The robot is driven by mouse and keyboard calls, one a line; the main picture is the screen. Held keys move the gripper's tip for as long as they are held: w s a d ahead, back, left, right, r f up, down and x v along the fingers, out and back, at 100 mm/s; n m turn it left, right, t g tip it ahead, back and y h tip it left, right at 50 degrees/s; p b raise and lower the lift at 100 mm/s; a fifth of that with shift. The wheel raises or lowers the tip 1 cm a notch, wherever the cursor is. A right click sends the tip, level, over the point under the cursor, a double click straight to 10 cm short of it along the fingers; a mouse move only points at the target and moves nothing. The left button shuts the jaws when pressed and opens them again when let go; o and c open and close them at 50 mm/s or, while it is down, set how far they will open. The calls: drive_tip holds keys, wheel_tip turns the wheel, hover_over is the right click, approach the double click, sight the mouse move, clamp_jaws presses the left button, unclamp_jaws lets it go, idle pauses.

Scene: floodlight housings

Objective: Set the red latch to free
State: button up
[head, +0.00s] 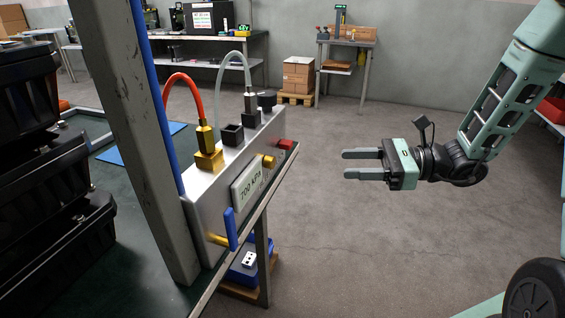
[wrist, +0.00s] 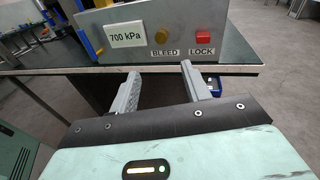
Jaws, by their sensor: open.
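The red latch (head: 286,144) is a small red block on the front face of the metal panel box (head: 212,203), near its right end. In the wrist view the red latch (wrist: 203,38) sits above the word LOCK, right of a brass BLEED knob (wrist: 161,37). My gripper (head: 346,164) is open and empty, held in the air to the right of the panel and apart from it. In the wrist view my gripper (wrist: 157,75) points at the panel's lower edge, with its fingers below the red latch. The latch's exact setting cannot be told.
The panel box stands on a dark bench (head: 130,262) beside a grey post (head: 150,130). A red hose (head: 184,82) and a clear hose (head: 233,58) rise from its top. A blue-handled lever (head: 231,229) sticks out at its front left. Open floor lies between bench and gripper.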

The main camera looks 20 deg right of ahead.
drive_tip(key=w+d+f+m+t, duration=0.2)
drive_tip(key=w+d+m+t, duration=0.1)
drive_tip(key=d+t, duration=0.15)
drive_tip(key=h+b, duration=0.1)
drive_tip(key=b, duration=0.2)
approach(292, 145)
drive_tip(key=shift+g, duration=0.25)
drive_tip(key=x, duration=0.9)
drive_tip(key=shift+w+a+r, duration=0.2)
drive_tip(key=shift+a, duration=0.05)
